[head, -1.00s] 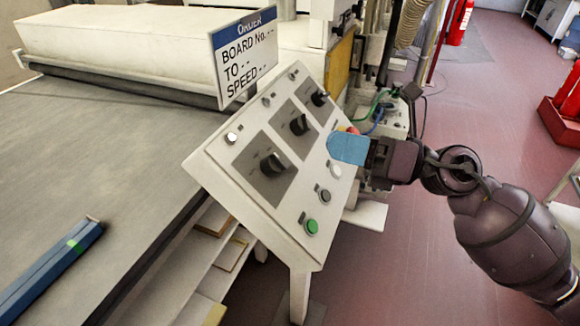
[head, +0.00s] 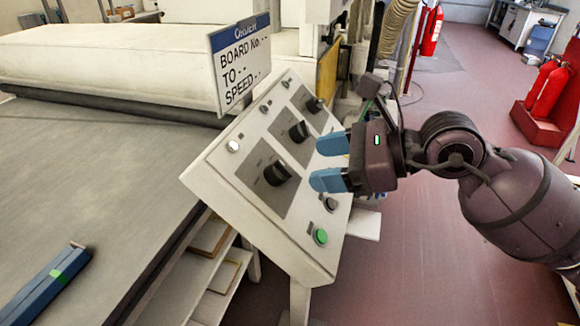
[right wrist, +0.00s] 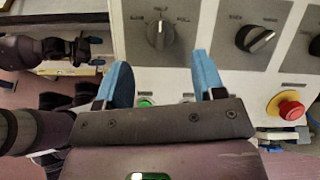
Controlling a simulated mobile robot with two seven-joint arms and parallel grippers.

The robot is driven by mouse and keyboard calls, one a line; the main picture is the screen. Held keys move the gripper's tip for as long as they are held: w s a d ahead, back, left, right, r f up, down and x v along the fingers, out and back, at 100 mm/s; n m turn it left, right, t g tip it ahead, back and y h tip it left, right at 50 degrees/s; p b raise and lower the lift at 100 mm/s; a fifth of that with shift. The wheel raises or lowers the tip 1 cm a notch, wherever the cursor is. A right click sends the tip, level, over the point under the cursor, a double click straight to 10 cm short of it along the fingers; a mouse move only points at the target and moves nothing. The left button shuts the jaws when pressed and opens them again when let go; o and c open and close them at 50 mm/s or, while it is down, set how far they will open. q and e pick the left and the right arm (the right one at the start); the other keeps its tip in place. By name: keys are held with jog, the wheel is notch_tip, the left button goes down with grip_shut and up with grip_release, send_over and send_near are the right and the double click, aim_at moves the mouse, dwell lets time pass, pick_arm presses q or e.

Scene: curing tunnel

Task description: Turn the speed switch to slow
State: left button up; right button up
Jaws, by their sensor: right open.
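The sloped control panel (head: 215,175) carries three black rotary switches: near (head: 276,173), middle (head: 299,131) and far (head: 315,104). Their labels are too small to read, so I cannot tell which is speed. My right gripper (head: 322,163) is open and empty in front of the panel's right part, apart from the switches. In the right wrist view its blue fingertips (right wrist: 163,75) lie below one switch (right wrist: 160,33), whose handle stands upright; another switch (right wrist: 258,38) is tilted. My left gripper (right wrist: 95,40) shows small at the left there; its opening is unclear.
A green button (head: 320,236) sits low on the panel, and a red stop button (right wrist: 287,105) shows in the right wrist view. An order sign (head: 241,62) stands behind the panel. A conveyor (head: 90,170) with a blue bar (head: 45,285) lies left.

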aim_at(288, 169)
pick_arm(q)
jog(key=shift+f, duration=0.15)
pick_arm(e)
jog(key=x, duration=0.6)
jog(key=shift+a+f, duration=0.1)
jog(key=shift+a, duration=0.15)
jog(key=shift+c, duration=0.2)
